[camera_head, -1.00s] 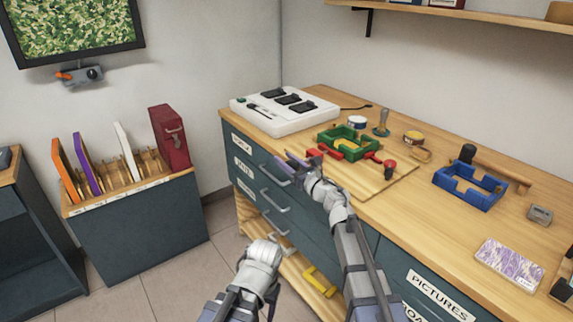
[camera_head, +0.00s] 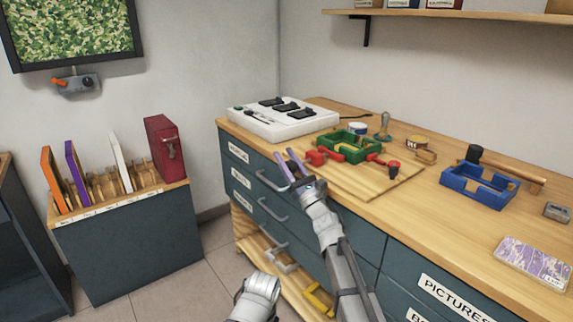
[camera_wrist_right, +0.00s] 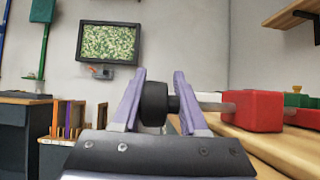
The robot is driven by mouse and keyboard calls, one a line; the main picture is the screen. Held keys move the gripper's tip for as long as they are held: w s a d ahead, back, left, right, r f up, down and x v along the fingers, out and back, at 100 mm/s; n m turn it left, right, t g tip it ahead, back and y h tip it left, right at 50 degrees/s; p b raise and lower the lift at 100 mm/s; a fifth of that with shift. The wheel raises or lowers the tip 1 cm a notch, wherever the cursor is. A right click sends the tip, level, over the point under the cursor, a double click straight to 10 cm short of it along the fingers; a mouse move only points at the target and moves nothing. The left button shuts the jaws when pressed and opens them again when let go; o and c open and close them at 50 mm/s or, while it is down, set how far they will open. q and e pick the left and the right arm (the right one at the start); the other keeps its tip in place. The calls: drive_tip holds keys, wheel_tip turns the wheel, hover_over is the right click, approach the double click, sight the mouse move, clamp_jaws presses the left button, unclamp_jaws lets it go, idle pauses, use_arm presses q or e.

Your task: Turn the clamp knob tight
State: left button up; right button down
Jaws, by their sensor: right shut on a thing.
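The clamp has red blocks (camera_head: 318,157) beside a green frame (camera_head: 350,147) on a wooden board. In the right wrist view, a pale rod runs from the red block (camera_wrist_right: 252,110) to a black round knob (camera_wrist_right: 154,103). My right gripper (camera_wrist_right: 160,74) has its two purple fingers on either side of this knob, shut on it. In the head view the right gripper (camera_head: 288,158) is at the board's left edge, and the knob is hard to make out there. My left gripper is out of view; only part of my left arm shows at the bottom.
A white switch box (camera_head: 283,117) stands behind the clamp. A blue frame (camera_head: 478,187) with a mallet (camera_head: 510,170) behind it, and a patterned card (camera_head: 533,262), lie to the right. Drawers with handles fill the bench front. Small items stand behind the green frame.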

sight(293, 173)
drive_tip(key=shift+s+a+y, duration=0.35)
drive_tip(key=shift+s+y, duration=0.05)
drive_tip(key=c, duration=0.6)
unclamp_jaws()
drive_tip(key=shift+a+r, duration=0.1)
drive_tip(key=shift+c, duration=0.2)
drive_tip(key=shift+w, duration=0.1)
drive_tip(key=shift+w+d, duration=0.1)
drive_tip(key=shift+d, duration=0.1)
drive_tip(key=shift+h, duration=0.3)
drive_tip(key=b+v, duration=0.4)
drive_tip(key=v, duration=0.4)
drive_tip(key=shift+b, duration=0.3)
drive_tip(key=shift+w, duration=0.1)
